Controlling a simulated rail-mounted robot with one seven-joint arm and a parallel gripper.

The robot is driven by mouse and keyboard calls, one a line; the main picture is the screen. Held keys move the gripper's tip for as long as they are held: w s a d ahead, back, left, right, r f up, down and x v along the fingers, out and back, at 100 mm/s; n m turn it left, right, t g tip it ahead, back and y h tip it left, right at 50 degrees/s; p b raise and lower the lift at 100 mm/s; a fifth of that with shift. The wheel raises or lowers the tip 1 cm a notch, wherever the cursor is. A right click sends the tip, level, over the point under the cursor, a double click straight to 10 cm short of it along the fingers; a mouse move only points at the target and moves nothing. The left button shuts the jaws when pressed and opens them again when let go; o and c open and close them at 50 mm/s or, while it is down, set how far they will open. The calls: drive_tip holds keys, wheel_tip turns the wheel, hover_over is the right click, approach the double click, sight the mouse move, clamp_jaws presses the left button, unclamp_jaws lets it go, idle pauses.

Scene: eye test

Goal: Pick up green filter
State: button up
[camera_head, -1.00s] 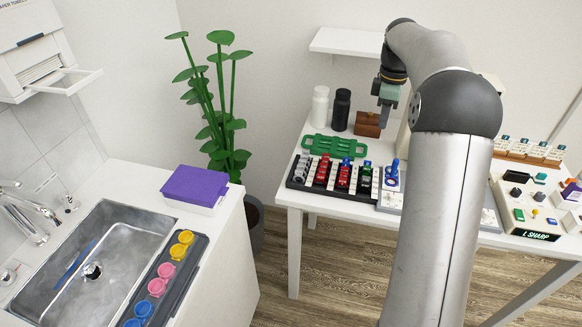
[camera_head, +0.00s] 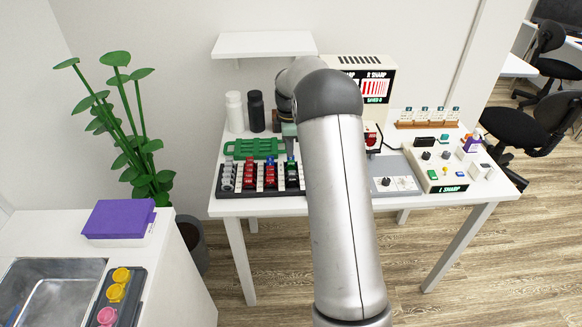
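Small dark green pieces (camera_head: 292,182), likely the green filters, stand in the right-hand column of the black rack (camera_head: 262,193) on the white table, in the head view. Columns of red and grey pieces stand to their left. A small blue part shows at the far end of the green column. My gripper (camera_head: 289,136) points down over the far side of the rack, near that end. My arm hides much of it, and its fingertips are not clear. I cannot tell whether it touches or holds anything.
A green openwork tray (camera_head: 253,148) lies behind the rack. A white bottle (camera_head: 234,112) and a black bottle (camera_head: 256,112) stand at the back left. A control box (camera_head: 438,172) and a grey panel (camera_head: 408,180) are right of my arm. A white shelf (camera_head: 262,44) hangs above.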

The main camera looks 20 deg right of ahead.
sight(291, 161)
wheel_tip(291, 161, down, 4)
drive_tip(key=shift+s+d+f+p, duration=0.15)
drive_tip(key=shift+f+p, duration=0.1)
drive_tip(key=shift+p, duration=0.1)
clamp_jaws()
drive_tip(key=shift+r, duration=0.15)
